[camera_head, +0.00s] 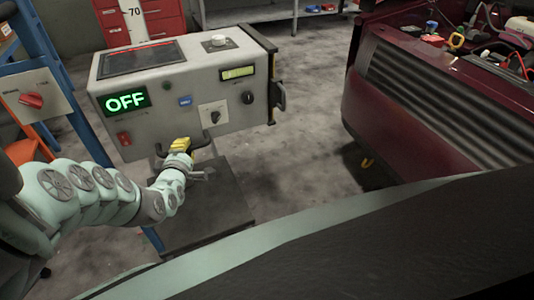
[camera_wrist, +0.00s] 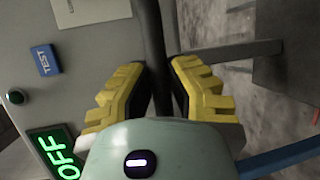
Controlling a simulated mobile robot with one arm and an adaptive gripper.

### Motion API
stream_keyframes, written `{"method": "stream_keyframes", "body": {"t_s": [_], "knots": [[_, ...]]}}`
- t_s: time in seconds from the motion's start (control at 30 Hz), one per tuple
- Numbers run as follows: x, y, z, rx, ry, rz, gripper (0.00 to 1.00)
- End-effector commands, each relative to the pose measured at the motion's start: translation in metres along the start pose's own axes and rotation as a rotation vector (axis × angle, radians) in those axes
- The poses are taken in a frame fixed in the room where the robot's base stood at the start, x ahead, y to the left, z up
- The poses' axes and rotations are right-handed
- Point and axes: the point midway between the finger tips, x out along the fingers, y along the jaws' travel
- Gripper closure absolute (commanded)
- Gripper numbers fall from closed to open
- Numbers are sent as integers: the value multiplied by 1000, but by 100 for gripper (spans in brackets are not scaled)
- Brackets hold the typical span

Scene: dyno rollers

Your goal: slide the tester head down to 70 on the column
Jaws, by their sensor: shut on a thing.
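The tester head (camera_head: 185,90) is a grey box with a green OFF display (camera_head: 125,101), a dark top screen, knobs and switches. A white strip marked 70 (camera_head: 136,15), which looks like the column's scale, rises behind the head. The 70 shows just above the head's back edge; the rest of the strip is hidden. My gripper (camera_head: 180,146) has yellow fingers and is at the head's lower front edge. In the wrist view my gripper (camera_wrist: 162,92) is shut on a dark handle bar (camera_wrist: 152,40) that passes between the fingers. The OFF display and blue TEST label show to the left.
A dark base plate (camera_head: 212,205) lies below the head. A dark red vehicle (camera_head: 420,110) with an open engine bay stands at right. A blue frame with a red-switch box (camera_head: 33,98) stands at left. The concrete floor (camera_head: 310,135) between head and vehicle is clear.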

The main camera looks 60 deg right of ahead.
Motion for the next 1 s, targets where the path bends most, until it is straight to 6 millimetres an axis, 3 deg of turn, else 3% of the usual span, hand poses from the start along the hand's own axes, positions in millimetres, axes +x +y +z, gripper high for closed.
{"method": "stream_keyframes", "body": {"t_s": [0.47, 0.5, 0.77, 1.0], "knots": [[1, -4, -1, 1, 2, 1, 100], [1, -4, -1, 1, 2, 1, 80], [1, -4, -1, 1, 1, 1, 53], [1, -4, 0, 1, 0, 1, 52]]}}
